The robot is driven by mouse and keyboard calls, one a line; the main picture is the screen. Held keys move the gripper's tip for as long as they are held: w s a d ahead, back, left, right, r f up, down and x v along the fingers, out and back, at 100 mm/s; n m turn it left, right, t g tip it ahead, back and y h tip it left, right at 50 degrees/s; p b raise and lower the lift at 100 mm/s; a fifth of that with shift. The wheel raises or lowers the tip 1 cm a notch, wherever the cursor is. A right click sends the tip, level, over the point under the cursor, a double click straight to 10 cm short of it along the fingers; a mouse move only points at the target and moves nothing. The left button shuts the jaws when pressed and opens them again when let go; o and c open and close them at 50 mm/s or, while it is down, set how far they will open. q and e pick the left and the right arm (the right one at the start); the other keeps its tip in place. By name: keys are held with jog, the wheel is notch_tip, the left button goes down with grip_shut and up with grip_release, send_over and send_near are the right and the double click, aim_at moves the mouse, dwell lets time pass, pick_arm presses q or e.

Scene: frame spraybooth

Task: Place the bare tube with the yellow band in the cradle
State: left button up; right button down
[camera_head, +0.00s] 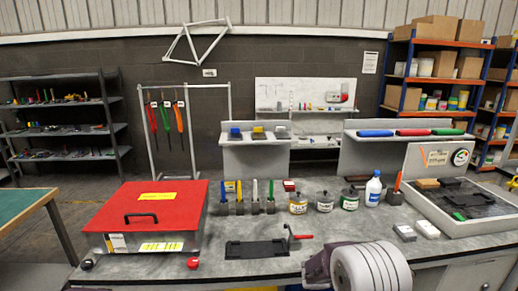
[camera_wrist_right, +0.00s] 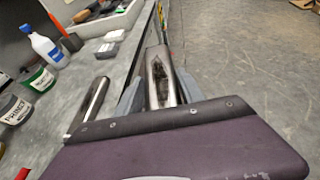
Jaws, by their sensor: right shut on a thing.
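In the right wrist view my right gripper (camera_wrist_right: 161,80) is shut on a bare, shiny metal tube (camera_wrist_right: 158,66) that runs up between its two grey fingers. No yellow band shows on the part of this tube in view. A second bare metal tube (camera_wrist_right: 89,106) lies to the left of the gripper, apart from it; no band can be made out on it either. In the head view a black fixture (camera_head: 257,249) with a red-handled clamp lies empty on the bench; it may be the cradle. My right wrist is at the bottom right there, and its fingers are hidden.
A red-lidded box (camera_head: 150,208) stands at the left of the grey bench (camera_head: 228,267). Holders with coloured tools, several jars and a white spray bottle (camera_head: 373,190) line the back. A grey tray (camera_head: 476,224) is at the right.

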jog(key=s+a+f+n+t+y, duration=0.2)
jog(key=a+f+n+t, duration=0.35)
jog(key=a, duration=0.85)
jog(key=s+a+f, duration=0.2)
jog(key=s+f, duration=0.4)
jog(key=s, duration=0.3)
jog(key=shift+a+m, duration=0.35)
jog(key=shift+m, duration=0.1)
